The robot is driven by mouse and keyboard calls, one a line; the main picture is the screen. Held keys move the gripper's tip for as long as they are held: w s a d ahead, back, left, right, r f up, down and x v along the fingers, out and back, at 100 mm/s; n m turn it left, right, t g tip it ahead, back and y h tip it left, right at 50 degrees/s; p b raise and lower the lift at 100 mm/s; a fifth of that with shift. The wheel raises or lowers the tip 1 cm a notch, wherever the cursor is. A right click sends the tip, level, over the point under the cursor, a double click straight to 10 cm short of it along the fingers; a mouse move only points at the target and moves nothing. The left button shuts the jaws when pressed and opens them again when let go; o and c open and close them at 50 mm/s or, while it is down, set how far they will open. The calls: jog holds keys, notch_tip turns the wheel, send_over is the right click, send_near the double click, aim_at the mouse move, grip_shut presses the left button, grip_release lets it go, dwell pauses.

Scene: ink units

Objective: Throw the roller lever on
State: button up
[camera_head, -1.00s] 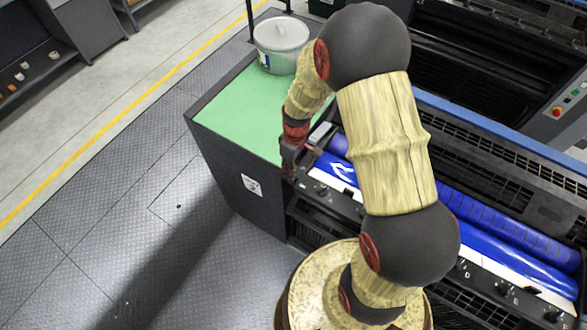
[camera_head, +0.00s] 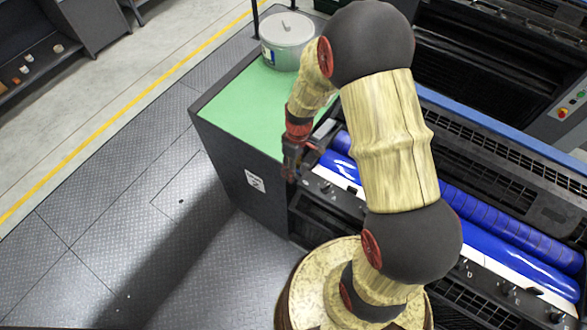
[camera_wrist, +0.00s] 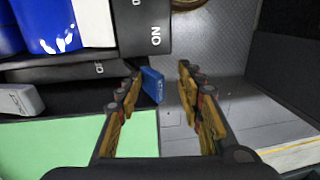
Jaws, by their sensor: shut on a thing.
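The roller lever shows in the wrist view as a small blue handle (camera_wrist: 152,85) between the fingers of my gripper (camera_wrist: 160,100). The blue handle lies close against the left finger, and its base is hidden. An upside-down ON label (camera_wrist: 155,36) is on the dark panel above it. In the head view my gripper (camera_head: 291,172) is at the left end of the ink unit, beside the blue rollers (camera_head: 505,248). The lever is too small or hidden to make out there.
A green-topped cabinet (camera_head: 236,112) stands left of the unit, with a grey bucket (camera_head: 287,50) at its back. A pale grey block (camera_wrist: 20,99) lies near the green top. The metal plate floor (camera_head: 130,215) to the left is clear.

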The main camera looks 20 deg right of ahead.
notch_tip(320, 180, up, 12)
jog(key=d, duration=0.1)
jog(key=shift+w, duration=0.4)
jog(key=shift+d, duration=0.1)
dwell(0.4)
jog(key=s+a+r+m+t+b, duration=0.2)
jog(key=s+r+m+t+b, duration=0.1)
jog(key=s+b, duration=0.5)
jog(key=s+a+r+m+t+h+b, duration=0.1)
jog(key=s+r+m+t+b, duration=0.2)
jog(key=s+r+b, duration=0.2)
jog(key=s+b, duration=0.2)
jog(key=s, duration=0.2)
jog(key=shift+s+a+r+m+b, duration=0.2)
jog(key=shift+s+a+m+b, duration=0.1)
jog(key=shift+a+m+b, duration=0.1)
jog(key=shift+d, duration=0.1)
